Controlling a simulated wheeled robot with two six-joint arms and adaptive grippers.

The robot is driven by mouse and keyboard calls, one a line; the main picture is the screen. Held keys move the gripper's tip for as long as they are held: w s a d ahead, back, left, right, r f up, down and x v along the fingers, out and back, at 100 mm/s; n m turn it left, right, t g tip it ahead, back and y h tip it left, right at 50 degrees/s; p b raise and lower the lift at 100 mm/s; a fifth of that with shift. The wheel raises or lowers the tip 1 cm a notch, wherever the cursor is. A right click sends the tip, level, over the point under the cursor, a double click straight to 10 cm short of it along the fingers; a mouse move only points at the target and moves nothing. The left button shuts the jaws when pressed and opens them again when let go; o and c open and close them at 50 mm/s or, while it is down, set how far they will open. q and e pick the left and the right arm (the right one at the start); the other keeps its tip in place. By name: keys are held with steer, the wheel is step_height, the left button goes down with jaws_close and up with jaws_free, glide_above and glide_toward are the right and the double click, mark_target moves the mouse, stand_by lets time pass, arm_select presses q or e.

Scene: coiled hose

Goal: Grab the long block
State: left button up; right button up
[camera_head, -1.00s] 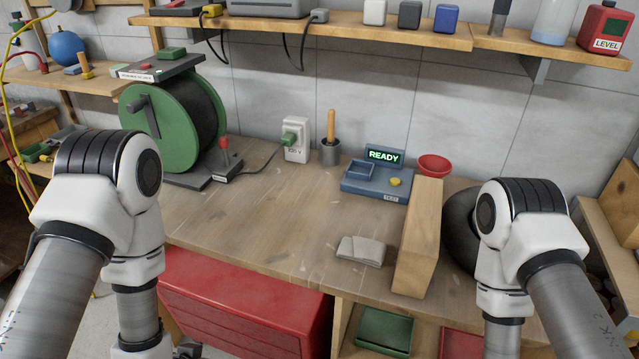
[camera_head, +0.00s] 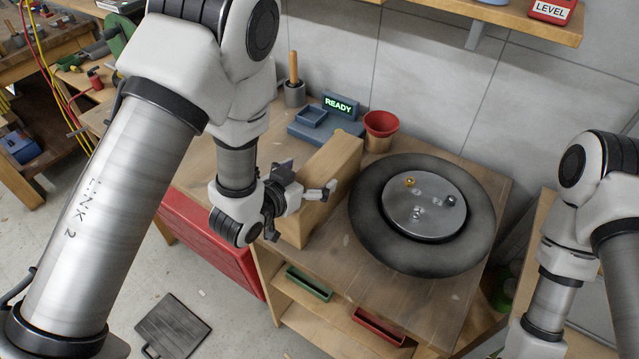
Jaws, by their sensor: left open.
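The long block (camera_head: 341,160) is a pale wooden beam lying on the workbench, running from near the blue READY device toward the bench's front edge. My left gripper (camera_head: 305,182) is open, over the block's near half as seen in the head view. It hides part of the block, and I cannot tell whether it touches. My right arm comes in at the right edge, but its gripper is out of the picture.
A dark round coil with a metal disc (camera_head: 424,205) lies right of the block. Behind are a red bowl (camera_head: 381,124), the blue READY device (camera_head: 322,124) and a wooden-handled tool in a cup (camera_head: 294,92). Green (camera_head: 309,283) and red (camera_head: 378,327) trays sit below the benchtop.

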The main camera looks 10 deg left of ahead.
mark_target(318, 171)
arm_select(q)
steer(key=x, duration=0.3)
steer(key=shift+d+f, duration=0.1)
steer(key=shift+d, duration=0.1)
steer(key=shift+s+a, duration=0.1)
steer(key=shift+c, duration=0.4)
steer(key=shift+s+a, duration=0.15)
steer(key=shift+s, duration=0.05)
steer(key=c, duration=1.7)
steer(key=shift+w, duration=0.1)
steer(key=shift+c, duration=0.4)
arm_select(e)
steer(key=shift+w+d+r, duration=0.15)
steer(key=shift+w, duration=0.05)
